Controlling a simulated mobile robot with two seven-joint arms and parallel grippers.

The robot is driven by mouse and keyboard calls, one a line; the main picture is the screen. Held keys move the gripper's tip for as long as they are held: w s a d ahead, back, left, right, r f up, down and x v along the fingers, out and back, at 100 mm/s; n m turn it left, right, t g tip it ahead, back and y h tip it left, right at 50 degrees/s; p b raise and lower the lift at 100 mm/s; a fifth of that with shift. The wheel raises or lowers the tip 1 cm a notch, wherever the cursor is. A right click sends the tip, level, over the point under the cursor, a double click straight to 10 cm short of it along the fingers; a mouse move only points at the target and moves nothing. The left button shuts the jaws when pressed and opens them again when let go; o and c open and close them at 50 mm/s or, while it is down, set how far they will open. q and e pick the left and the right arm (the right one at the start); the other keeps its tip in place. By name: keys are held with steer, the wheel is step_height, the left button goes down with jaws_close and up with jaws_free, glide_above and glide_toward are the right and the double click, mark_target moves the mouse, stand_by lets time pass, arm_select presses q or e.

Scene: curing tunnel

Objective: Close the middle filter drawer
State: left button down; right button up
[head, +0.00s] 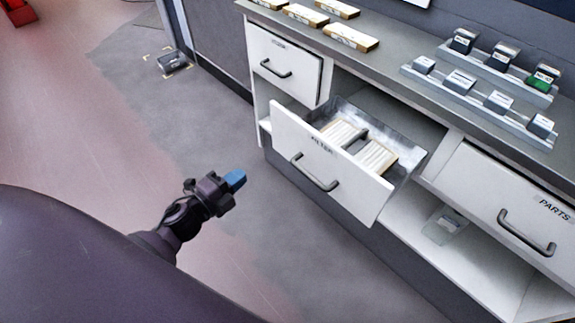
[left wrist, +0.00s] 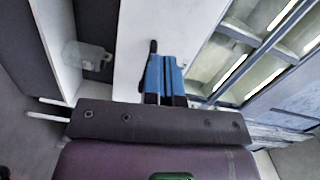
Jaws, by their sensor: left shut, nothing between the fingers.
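The middle filter drawer (head: 352,182) stands pulled out of the white cabinet in the head view, with a dark bar handle (head: 314,174) on its white front. Two pleated cream filters (head: 376,158) lie inside it. My left gripper (head: 236,180) has blue fingertips, shut and empty, to the left of the drawer front and apart from it in the head view. In the left wrist view, the shut fingers (left wrist: 164,76) overlap a white panel, with the drawer's metal-walled inside to the right; contact cannot be told there. My right gripper is not in view.
A shut drawer (head: 286,62) is at the left and a PARTS drawer (head: 515,220) at the right. The counter (head: 390,70) holds boxes and racks of small blocks. A small clear box (head: 445,225) is on the lower shelf. Grey floor before the cabinet is free.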

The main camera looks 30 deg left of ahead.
arm_select(q)
steer(key=d+m+h, duration=0.1)
steer(key=m, duration=0.1)
glide_toward(291, 146)
steer(key=shift+h, duration=0.3)
steer(key=x, duration=0.2)
steer(key=b+x, duration=0.1)
steer(key=x, duration=0.2)
steer(key=shift+w+a+f, duration=0.15)
steer(key=shift+w+f, duration=0.05)
steer(key=shift+w, duration=0.15)
steer(key=shift+x, duration=0.9)
steer(key=shift+w, duration=0.1)
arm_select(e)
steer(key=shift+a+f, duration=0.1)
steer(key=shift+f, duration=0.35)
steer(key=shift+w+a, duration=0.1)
